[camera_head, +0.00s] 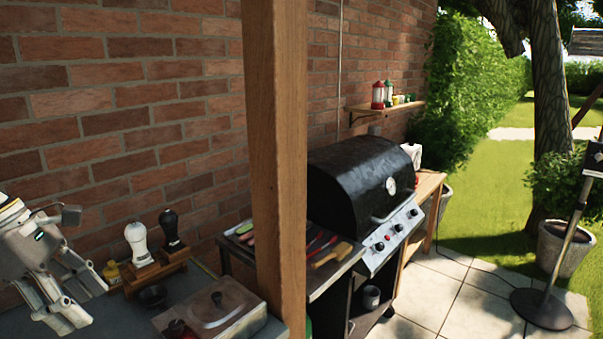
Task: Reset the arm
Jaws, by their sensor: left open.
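My left gripper (66,297) is at the lower left of the head view. Its fingers are spread and point down and to the right. I see nothing between them. It is over the grey counter (112,322), left of the salt and pepper mills. I cannot tell whether a fingertip touches the counter. My right gripper is not in view.
A white mill (138,243) and a black mill (171,231) stand in a wooden holder near the wall. A small black bowl (153,295) and a lidded metal container (212,308) are in front. A wooden post (277,160) partly hides the black grill (355,180).

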